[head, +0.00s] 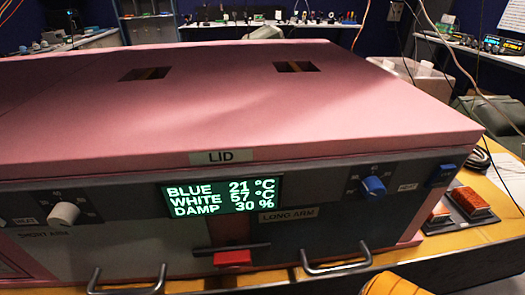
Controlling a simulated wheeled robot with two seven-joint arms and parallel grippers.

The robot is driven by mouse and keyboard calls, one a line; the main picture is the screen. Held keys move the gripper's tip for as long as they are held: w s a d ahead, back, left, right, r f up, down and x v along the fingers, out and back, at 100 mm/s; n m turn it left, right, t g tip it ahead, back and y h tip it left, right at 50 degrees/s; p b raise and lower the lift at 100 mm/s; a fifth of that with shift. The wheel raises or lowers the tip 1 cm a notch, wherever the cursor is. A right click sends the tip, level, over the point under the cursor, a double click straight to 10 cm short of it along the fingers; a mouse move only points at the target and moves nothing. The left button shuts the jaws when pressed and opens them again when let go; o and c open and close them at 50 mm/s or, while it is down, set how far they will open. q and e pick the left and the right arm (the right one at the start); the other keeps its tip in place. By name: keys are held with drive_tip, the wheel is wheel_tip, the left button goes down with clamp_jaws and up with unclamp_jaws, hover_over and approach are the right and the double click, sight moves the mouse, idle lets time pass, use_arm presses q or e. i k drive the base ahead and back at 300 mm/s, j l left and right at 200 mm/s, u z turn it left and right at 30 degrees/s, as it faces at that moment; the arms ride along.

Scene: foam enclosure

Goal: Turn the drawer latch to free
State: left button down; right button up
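The likely drawer latch is a red block (233,258) at the bottom centre of the enclosure front. A dark horizontal bar (205,252) runs behind or just above it, across the seam between two front panels. The left panel (100,250) carries a metal handle (126,289), and the right panel (335,228) carries another handle (336,268). I cannot tell from this view whether the latch is locked or free. Neither of my grippers is in view.
The pink lid (230,100) has two dark slots. A display (222,196) reads blue 21 °C, white 57 °C, damp 30 %. A white knob (63,214) and a blue knob (373,187) flank it. Orange-red switches (472,202) sit right. A yellow object (392,285) is cut off at lower right.

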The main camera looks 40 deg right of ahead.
sight(238, 255)
drive_tip(key=z, duration=0.9)
